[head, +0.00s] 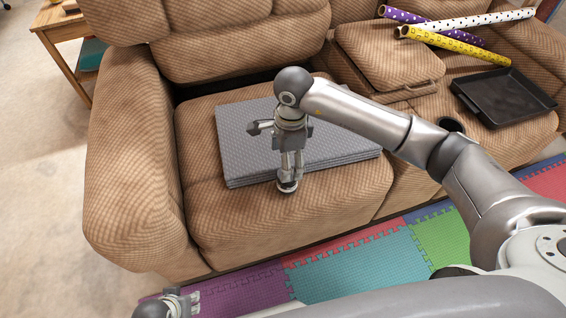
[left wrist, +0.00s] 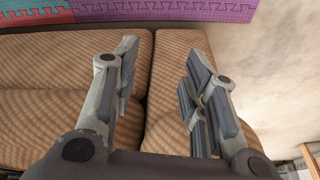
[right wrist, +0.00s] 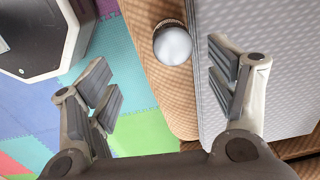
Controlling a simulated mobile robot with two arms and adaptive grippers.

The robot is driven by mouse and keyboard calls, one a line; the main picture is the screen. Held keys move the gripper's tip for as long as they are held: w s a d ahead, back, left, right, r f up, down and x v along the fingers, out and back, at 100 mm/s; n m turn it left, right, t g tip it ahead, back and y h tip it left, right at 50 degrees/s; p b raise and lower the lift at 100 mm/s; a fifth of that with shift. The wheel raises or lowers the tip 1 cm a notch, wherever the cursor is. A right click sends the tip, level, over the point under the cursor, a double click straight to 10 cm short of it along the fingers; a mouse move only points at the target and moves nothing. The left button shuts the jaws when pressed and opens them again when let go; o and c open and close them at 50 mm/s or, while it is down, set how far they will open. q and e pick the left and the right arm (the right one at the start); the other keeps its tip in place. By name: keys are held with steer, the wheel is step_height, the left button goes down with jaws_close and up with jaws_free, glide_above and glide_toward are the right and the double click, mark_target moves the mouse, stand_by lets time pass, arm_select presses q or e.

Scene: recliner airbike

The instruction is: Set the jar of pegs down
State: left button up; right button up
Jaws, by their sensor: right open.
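The jar (head: 287,187), small and round with a pale top, stands on the brown couch seat (head: 230,210) right beside the front edge of a grey mat stack (head: 240,150). In the right wrist view the jar (right wrist: 172,46) shows between and just beyond my fingertips; the pegs cannot be made out. My right gripper (head: 290,165) points down above the jar, its fingers spread; in the head view it hides part of the jar and stack. My left gripper (head: 182,303) is low at the left; in its wrist view its fingers (left wrist: 160,85) are apart and empty.
A black tray (head: 505,98) lies on the right seat, with several wrapping rolls (head: 455,45) behind it. Coloured foam tiles (head: 350,270) cover the floor in front. A wooden table (head: 62,25) stands back left. The left seat beside the stack is bare.

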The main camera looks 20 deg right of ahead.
steer(key=shift+w+d+h, duration=0.3)
steer(key=shift+w+d, duration=0.25)
step_height(320, 180, down, 4)
steer(key=shift+d+r+b, duration=0.1)
steer(key=shift+b, duration=0.25)
steer(key=f, duration=0.4)
steer(key=f+b, duration=0.1)
steer(key=shift+w+a+f, duration=0.2)
steer(key=shift+a+f, duration=0.05)
steer(key=shift+f, duration=0.45)
arm_select(q)
steer(key=v, duration=0.2)
steer(key=w+v, duration=0.1)
steer(key=v, duration=0.2)
steer(key=shift+r, duration=0.5)
arm_select(e)
steer(key=c, duration=1.2)
steer(key=shift+w+r, duration=0.1)
steer(key=shift+c, duration=0.9)
steer(key=shift+r, duration=0.1)
